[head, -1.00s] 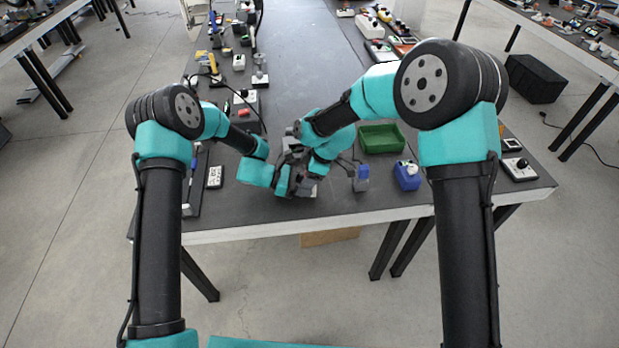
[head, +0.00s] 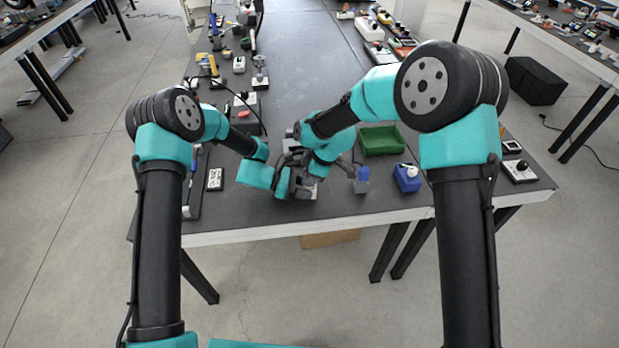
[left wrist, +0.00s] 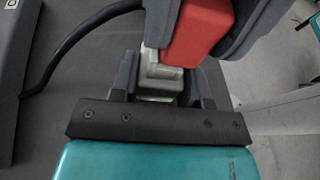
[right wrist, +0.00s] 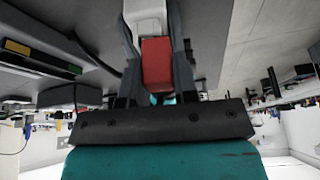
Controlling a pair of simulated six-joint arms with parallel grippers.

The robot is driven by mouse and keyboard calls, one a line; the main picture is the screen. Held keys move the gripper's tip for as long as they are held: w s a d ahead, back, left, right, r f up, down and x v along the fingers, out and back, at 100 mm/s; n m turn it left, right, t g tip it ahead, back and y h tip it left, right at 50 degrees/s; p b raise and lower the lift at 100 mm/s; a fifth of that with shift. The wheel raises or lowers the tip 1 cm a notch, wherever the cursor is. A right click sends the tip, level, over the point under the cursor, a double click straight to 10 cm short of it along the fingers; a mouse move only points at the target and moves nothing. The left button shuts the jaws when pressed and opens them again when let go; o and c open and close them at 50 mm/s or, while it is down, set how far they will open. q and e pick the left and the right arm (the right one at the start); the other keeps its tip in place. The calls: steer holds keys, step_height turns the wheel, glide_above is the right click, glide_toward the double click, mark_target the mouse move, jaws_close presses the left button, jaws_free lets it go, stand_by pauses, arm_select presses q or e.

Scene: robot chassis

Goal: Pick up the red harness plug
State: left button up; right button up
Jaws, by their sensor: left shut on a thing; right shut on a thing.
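The red harness plug (right wrist: 157,62) is between the fingers of my right gripper (right wrist: 157,48), which is shut on it. It also shows in the left wrist view (left wrist: 196,32), with the right gripper's dark fingers around it. A pale grey-white connector piece (left wrist: 158,76) sits between the fingers of my left gripper (left wrist: 163,84), which is shut on it. The piece lies right against the plug's end; I cannot tell whether they are joined. In the head view both grippers meet low over the near part of the table and mostly hide the plug.
A green tray (head: 382,148) stands to the right on the dark table (head: 300,60), with a blue block (head: 407,178) and a blue-and-grey part (head: 361,180) near the front edge. A white plate (head: 215,179) lies at left. Several small devices line the table's left side.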

step_height(320, 180, up, 10)
steer(key=shift+f, duration=0.1)
stand_by(0.4)
arm_select(q)
steer(key=o, duration=0.8)
steer(key=shift+a, duration=0.15)
steer(key=v, duration=1.1)
steer(key=shift+a+r, duration=0.2)
steer(key=shift+a, duration=0.15)
arm_select(e)
steer(key=shift+w, duration=0.1)
